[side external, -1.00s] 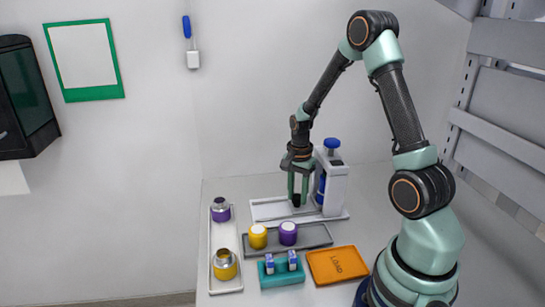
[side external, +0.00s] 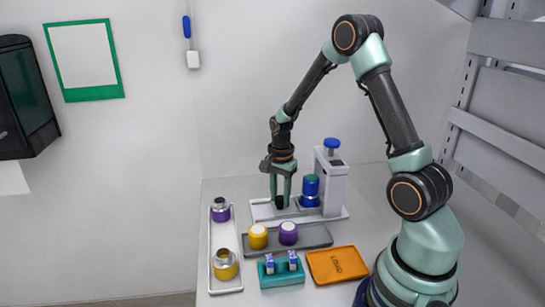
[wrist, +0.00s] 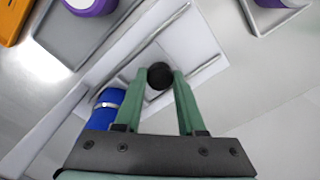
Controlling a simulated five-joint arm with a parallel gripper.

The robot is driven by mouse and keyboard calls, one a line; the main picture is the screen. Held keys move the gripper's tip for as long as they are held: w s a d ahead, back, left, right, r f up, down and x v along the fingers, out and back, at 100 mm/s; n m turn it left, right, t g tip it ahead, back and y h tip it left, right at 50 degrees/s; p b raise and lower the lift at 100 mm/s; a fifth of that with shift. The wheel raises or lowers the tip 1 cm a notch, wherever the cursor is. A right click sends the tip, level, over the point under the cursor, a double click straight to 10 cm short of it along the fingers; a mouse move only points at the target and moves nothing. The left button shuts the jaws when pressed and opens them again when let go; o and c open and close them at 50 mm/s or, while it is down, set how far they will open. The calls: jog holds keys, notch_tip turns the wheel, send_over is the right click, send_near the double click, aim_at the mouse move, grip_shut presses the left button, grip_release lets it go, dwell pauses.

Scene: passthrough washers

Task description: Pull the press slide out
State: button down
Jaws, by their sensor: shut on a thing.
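The white press (side external: 333,180) with a blue top knob (side external: 332,144) stands at the back of the table on a pale base with rails (side external: 261,208). My gripper (side external: 281,201) points down left of the press column, its green fingers shut on the black slide knob (side external: 280,203). In the wrist view the knob (wrist: 160,76) sits between my fingertips. A blue cylinder with a green top (side external: 310,190) stands between the knob and the press column; it also shows in the wrist view (wrist: 105,110) left of my fingers. The slide plate itself is hard to make out.
In front lie a grey tray (side external: 318,238) with yellow and purple capped jars, a teal rack (side external: 281,277), and an orange LOAD tray (side external: 337,264). A long white tray (side external: 213,268) with two metal-topped jars is at the left.

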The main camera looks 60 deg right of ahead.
jog(key=w+a, duration=0.4)
jog(key=shift+w+a+r, duration=0.1)
jog(key=shift+w+a, duration=0.25)
jog(key=c, duration=0.5)
grip_release()
notch_tip(320, 180, up, 12)
